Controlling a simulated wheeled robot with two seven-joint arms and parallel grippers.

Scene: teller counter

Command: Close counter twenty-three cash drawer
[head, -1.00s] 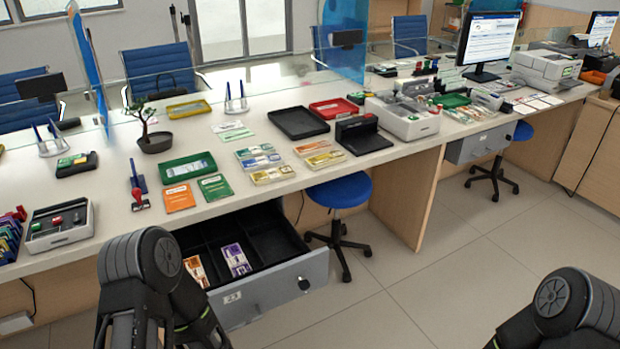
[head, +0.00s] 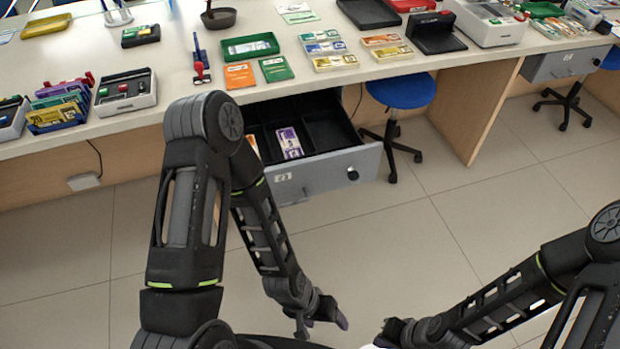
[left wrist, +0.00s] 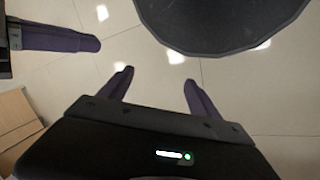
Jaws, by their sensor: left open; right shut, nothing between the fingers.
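The cash drawer (head: 322,177) under the counter is pulled open. Its grey front carries a small label, whose number I cannot read with certainty, and a dark round knob or lock at its right end. Banknote bundles, one of them purple (head: 290,143), lie in its black compartments. My left arm partly covers its left side. My left gripper (head: 322,321) is low over the floor in front of the drawer, apart from it. It shows open and empty in the left wrist view (left wrist: 158,88). My right gripper (head: 385,337) is low beside it at the bottom edge, small and partly cut off.
A blue stool (head: 401,91) stands right of the open drawer, close to its front corner. The counter (head: 180,62) holds trays, stamps and note bundles. The tiled floor (head: 450,230) before the drawer is clear.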

